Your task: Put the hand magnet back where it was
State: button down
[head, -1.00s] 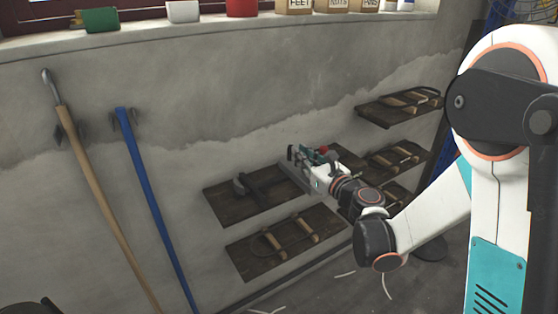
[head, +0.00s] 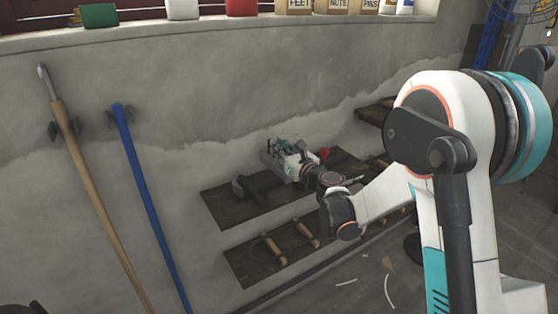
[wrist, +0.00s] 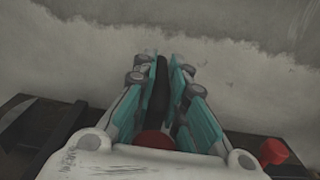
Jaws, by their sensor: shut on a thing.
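My gripper (head: 277,148), with teal fingers, is above the upper-left wooden shelf (head: 232,208), near the wall. In the wrist view my gripper (wrist: 160,80) is shut on a narrow dark bar, which I take as the hand magnet (wrist: 158,92). A round red part (wrist: 155,142) shows at the base of the fingers; I cannot tell whether it belongs to the magnet. The held thing is mostly hidden by the fingers. Whether it touches the shelf cannot be told.
A dark hammer-like tool (head: 258,187) lies on the shelf, left of my gripper. A small red thing (head: 324,154) is to the right, also in the wrist view (wrist: 272,151). A lower shelf (head: 243,265) holds handled tools. A blue pole (head: 143,190) leans on the wall.

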notch_tip(320, 180, down, 3)
jog(key=shift+f+b, duration=0.2)
jog(key=shift+b, duration=0.45)
jog(key=shift+w+a+f, duration=0.1)
jog(key=shift+w+f, duration=0.1)
jog(key=shift+f, duration=0.05)
jog(key=shift+r, duration=0.15)
jog(key=c, duration=2)
grip_release()
jog(key=shift+b, duration=0.3)
jog(key=o, duration=0.4)
